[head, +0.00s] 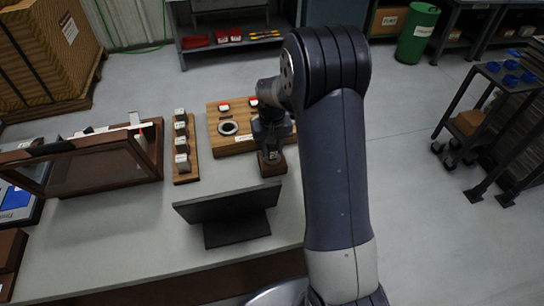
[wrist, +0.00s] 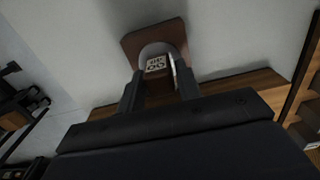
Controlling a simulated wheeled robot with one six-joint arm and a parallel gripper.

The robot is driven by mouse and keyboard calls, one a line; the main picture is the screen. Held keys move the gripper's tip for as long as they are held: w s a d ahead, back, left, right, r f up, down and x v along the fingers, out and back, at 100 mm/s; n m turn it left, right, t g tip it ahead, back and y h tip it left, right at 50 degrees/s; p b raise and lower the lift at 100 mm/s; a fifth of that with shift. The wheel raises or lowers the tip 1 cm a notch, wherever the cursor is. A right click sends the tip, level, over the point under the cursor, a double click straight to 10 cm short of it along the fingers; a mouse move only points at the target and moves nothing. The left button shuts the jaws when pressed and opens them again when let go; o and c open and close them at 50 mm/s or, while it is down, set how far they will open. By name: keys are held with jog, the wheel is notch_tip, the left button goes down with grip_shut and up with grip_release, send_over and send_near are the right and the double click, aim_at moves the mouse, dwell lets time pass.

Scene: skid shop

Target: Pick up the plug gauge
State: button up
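My gripper (head: 270,148) points down over the bench, beside the right end of a wooden gauge board. In the wrist view its two dark fingers (wrist: 158,84) stand on either side of a small part with a white, black-patterned label (wrist: 156,64). I cannot tell whether they touch it. The part is at a brown block (wrist: 133,42) with a pale arched area; this block also shows below my gripper in the head view (head: 272,168). No plug gauge can be made out for certain; the labelled part may be it, largely hidden by the fingers.
The wooden board (head: 243,139) holds a grey ring (head: 228,128) and red-topped pieces (head: 223,106). A narrow wooden rack (head: 185,178) with several grey blocks stands left of it. A dark monitor (head: 228,203) is in front. A brown-framed case (head: 100,165) is at left.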

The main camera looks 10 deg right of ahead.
grip_shut()
